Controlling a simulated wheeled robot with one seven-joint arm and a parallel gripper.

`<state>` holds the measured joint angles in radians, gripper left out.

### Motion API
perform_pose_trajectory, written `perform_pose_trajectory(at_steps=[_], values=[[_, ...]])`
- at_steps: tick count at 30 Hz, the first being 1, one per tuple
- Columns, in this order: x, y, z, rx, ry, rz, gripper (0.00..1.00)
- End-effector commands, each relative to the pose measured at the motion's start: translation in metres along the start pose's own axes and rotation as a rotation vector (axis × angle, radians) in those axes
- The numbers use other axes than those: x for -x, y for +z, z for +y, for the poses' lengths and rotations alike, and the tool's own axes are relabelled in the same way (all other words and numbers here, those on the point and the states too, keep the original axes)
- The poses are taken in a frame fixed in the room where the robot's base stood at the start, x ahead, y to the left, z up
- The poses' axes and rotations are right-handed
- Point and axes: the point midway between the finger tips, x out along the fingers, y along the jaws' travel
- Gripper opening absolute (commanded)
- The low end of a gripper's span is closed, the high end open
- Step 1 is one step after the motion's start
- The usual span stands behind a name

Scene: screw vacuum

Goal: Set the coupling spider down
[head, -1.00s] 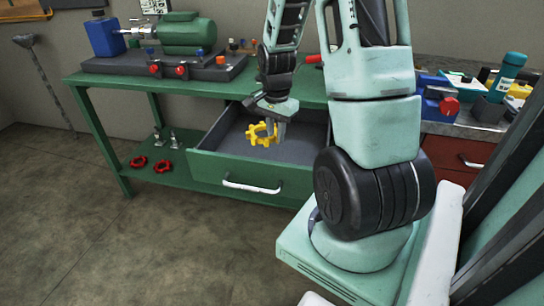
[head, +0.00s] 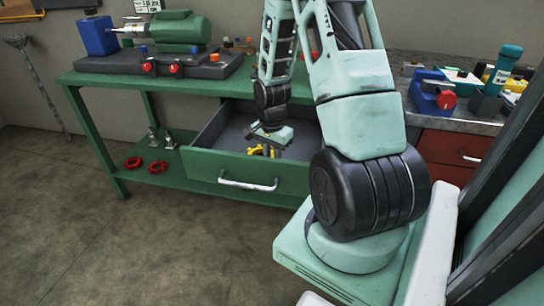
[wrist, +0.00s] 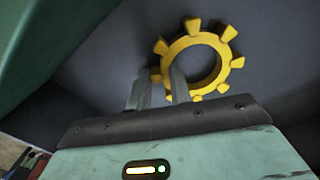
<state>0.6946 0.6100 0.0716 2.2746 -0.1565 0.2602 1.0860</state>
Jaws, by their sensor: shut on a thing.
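The coupling spider (wrist: 228,62) is a yellow toothed ring. In the wrist view it is at the upper middle, with my gripper (wrist: 160,78) shut on its left side. The spider appears against the dark grey drawer interior; whether it touches the drawer floor I cannot tell. In the head view my gripper (head: 265,147) is down inside the open drawer (head: 215,167), and only a small yellow part of the spider (head: 256,150) shows below it. The rest of the spider is hidden by the gripper and the drawer front.
The drawer sticks out of the green bench (head: 165,85). A motor and pump assembly (head: 180,35) stands on the bench top. Red handwheels (head: 157,169) lie on the lower shelf. A grey counter (head: 465,118) with tools is at the right.

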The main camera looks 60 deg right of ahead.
Motion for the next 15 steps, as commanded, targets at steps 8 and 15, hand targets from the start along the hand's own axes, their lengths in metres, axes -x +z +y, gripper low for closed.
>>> perform_pose_trajectory(at_steps=[8, 15], values=[[-0.0025, 0.0001, -0.0001, 0.0, 0.0, 0.0, 0.43], [-0.0011, 0.0, 0.0, 0.0, 0.0, 0.0, 0.43]])
